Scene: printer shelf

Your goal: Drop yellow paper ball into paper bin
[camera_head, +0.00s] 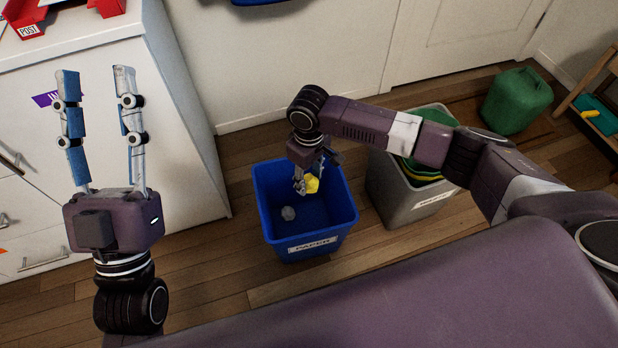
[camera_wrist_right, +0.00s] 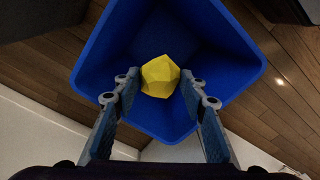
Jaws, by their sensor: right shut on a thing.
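The yellow paper ball (camera_head: 312,184) is held by my right gripper (camera_head: 306,180) over the blue paper bin (camera_head: 340,219). In the right wrist view the yellow ball (camera_wrist_right: 160,76) sits between the fingertips of my right gripper (camera_wrist_right: 160,88), with the open blue bin (camera_wrist_right: 215,40) beneath it. The bin has a white label on its front. My left gripper (camera_head: 96,82) is open and empty, raised in front of the white cabinet at the left.
A green container (camera_head: 517,100) stands further right. The white cabinet (camera_head: 185,130) is at the left.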

